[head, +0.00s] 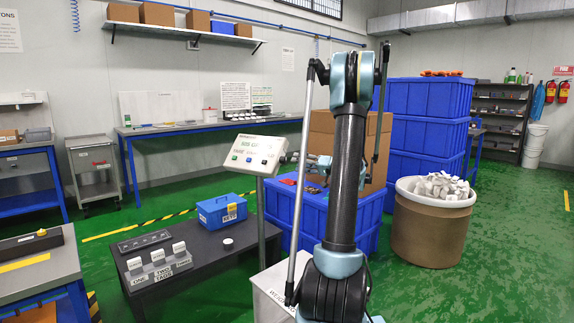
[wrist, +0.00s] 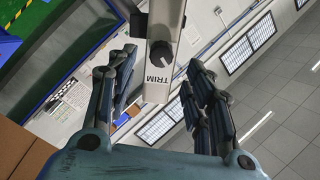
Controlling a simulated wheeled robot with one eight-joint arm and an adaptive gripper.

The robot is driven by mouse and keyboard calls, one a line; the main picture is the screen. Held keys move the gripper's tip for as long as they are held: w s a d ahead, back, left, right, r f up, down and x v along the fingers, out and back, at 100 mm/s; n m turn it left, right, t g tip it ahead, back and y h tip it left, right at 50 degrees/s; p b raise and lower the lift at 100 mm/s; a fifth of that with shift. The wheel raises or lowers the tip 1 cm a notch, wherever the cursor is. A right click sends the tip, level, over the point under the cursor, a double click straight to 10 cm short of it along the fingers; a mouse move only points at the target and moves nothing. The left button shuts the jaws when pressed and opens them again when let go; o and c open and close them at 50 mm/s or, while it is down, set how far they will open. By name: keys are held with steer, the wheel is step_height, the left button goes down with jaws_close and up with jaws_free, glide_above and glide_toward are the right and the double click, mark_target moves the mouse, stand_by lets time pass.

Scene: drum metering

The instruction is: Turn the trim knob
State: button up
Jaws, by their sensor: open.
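The trim knob (wrist: 161,53) is a dark round knob on the narrow grey side of a housing, with the word TRIM printed beside it. In the wrist view my gripper (wrist: 158,65) is open, with one finger on each side of the knob and housing. The fingers appear apart from the knob; how far it lies from them in depth is unclear. In the head view the pale indicator box (head: 252,154) with a green display and buttons stands on a post. My gripper (head: 308,160) is at its right side, partly hidden by my arm; the knob is hidden there.
A black bench (head: 215,262) with a blue lockbox (head: 220,211) and several small labelled blocks stands below left. Blue crates (head: 425,145) and a brown drum (head: 432,228) of white pieces stand to the right. Green floor is clear beside the drum.

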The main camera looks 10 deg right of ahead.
mark_target(286, 161)
steer(key=x, duration=0.7)
steer(key=shift+d, duration=0.1)
steer(key=c, duration=1)
